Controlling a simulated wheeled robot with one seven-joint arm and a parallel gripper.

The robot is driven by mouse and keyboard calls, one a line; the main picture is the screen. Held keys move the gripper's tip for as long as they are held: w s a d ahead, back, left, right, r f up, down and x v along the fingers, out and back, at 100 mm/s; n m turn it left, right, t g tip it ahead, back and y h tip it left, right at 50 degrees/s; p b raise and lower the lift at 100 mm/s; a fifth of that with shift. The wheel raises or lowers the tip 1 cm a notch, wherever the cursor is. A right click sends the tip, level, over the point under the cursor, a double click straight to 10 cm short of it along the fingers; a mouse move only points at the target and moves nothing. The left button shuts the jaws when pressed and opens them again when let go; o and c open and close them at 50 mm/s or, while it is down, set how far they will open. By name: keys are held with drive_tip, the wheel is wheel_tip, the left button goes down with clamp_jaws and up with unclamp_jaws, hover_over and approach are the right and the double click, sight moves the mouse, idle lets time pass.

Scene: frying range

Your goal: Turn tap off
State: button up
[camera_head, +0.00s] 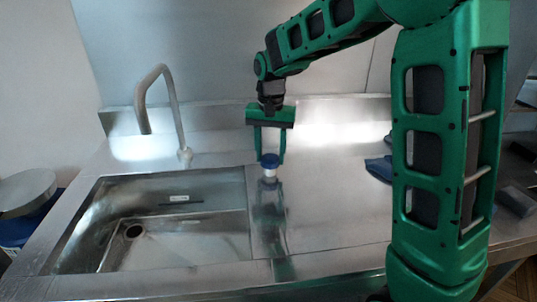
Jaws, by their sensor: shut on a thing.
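The grey tap (174,100) has a tall bent spout at the back of the steel sink (68,225). Its outlet end hangs near the back rim; I cannot make out any water stream. My gripper (270,157) points straight down from above. The contact faces are too small to see clearly.
The steel counter (335,205) is clear right of the knob. A dark blue cloth (378,168) lies farther right, partly behind my arm. A round lidded container (27,192) stands left of the sink. A steel wall panel rises behind the tap.

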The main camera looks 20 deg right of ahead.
sight(270, 158)
drive_tip(key=o, duration=1)
drive_tip(key=shift+o, duration=0.2)
drive_tip(key=shift+r, duration=0.1)
wheel_tip(270, 158, up, 11)
drive_tip(key=shift+f, duration=0.2)
drive_tip(key=s+d+f, duration=0.3)
drive_tip(key=s+d, duration=0.3)
drive_tip(key=s, duration=0.5)
drive_tip(key=s+d+f, duration=0.4)
drive_tip(key=s+d, duration=0.1)
drive_tip(key=s, duration=0.6)
drive_tip(key=s+d+f, duration=0.3)
drive_tip(key=s+d, duration=0.3)
drive_tip(key=s, duration=0.6)
drive_tip(key=shift+d+f, duration=0.25)
drive_tip(key=shift+d, duration=0.05)
